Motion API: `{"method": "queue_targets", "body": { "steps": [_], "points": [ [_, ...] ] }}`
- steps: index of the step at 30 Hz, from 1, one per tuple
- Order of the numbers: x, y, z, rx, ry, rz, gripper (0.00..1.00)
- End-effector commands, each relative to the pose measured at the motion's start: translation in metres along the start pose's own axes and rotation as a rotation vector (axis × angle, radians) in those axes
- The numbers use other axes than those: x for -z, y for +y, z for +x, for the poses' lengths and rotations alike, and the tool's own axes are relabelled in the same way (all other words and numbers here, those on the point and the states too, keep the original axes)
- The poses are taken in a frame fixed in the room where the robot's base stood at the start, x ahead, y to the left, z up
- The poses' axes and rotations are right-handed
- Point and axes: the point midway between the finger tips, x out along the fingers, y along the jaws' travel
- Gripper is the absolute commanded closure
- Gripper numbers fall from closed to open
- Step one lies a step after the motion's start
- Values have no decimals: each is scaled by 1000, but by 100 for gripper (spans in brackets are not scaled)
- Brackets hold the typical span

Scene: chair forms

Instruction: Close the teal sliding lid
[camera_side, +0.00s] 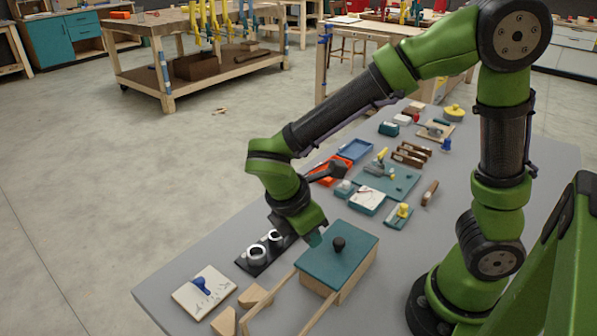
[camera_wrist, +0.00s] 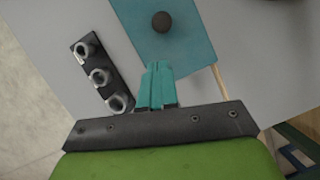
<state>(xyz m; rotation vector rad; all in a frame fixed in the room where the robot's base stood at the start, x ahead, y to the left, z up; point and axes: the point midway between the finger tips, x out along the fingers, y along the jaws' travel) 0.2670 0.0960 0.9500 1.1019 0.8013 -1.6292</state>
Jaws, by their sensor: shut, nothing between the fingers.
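The teal sliding lid (camera_side: 335,252) lies flat over a light wooden box (camera_side: 345,288) on the grey table. A round black knob (camera_side: 339,243) stands on the lid. Two wooden rails (camera_side: 272,300) run from the box toward the front of the table. In the wrist view the lid (camera_wrist: 185,50) and its knob (camera_wrist: 162,21) are ahead of my fingertips. My gripper (camera_wrist: 157,68) has teal fingers that are shut and empty. In the side view my gripper (camera_side: 314,240) is at the lid's left edge; I cannot tell whether it touches the lid.
A black strip with metal rings (camera_side: 265,252) lies left of the box. A white board with a blue piece (camera_side: 204,292) and wooden blocks (camera_side: 252,296) are near the front. A teal mat with tools (camera_side: 385,181), a blue tray (camera_side: 355,150) and other small items lie behind.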

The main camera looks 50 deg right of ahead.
Motion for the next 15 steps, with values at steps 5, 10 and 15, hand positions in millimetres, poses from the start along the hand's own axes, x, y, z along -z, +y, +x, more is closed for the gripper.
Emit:
{"method": "queue_targets", "body": {
  "steps": [5,10,15],
  "points": [
    [0,1,-42,-5,6,1,100],
    [0,1,-68,-3,2,1,100],
    [4,-2,-81,-1,1,-2,100]
  ]
}}
